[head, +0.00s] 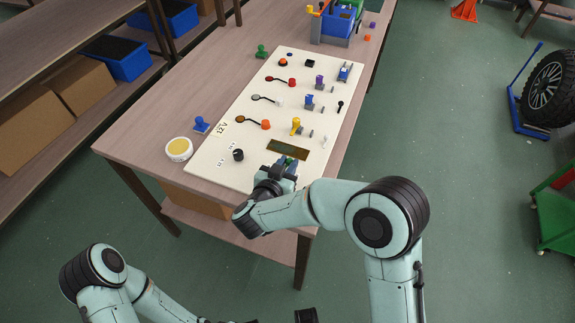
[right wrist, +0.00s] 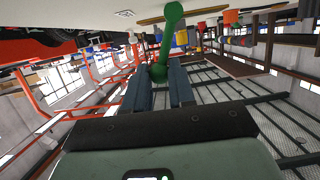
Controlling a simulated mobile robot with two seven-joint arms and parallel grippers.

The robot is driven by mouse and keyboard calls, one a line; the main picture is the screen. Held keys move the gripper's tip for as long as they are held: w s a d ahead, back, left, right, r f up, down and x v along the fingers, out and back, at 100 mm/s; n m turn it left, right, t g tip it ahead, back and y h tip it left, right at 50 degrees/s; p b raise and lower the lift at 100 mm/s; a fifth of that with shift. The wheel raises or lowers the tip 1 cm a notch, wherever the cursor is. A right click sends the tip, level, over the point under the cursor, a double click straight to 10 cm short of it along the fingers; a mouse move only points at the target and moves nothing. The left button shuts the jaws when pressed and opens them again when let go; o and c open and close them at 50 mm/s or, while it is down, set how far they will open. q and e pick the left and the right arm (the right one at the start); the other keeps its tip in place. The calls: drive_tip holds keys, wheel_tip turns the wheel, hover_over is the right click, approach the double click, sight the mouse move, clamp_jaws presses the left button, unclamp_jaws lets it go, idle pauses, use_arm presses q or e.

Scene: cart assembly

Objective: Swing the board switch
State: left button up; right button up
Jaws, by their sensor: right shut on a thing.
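The white board (head: 260,140) lies on the wooden table and carries several levers, knobs and small blocks. My right gripper (head: 284,170) is at the board's near edge, below a dark display strip (head: 288,149). In the right wrist view, a green switch lever (right wrist: 173,20) with a rounded end reaches down between the two dark fingers (right wrist: 160,88), which are shut on it. In the head view my own wrist mostly hides this lever.

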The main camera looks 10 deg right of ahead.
drive_tip(key=shift+w+a+r+p, duration=0.2)
drive_tip(key=shift+w+a+p, duration=0.1)
drive_tip(key=shift+a, duration=0.35)
drive_tip(key=shift+w, duration=0.1)
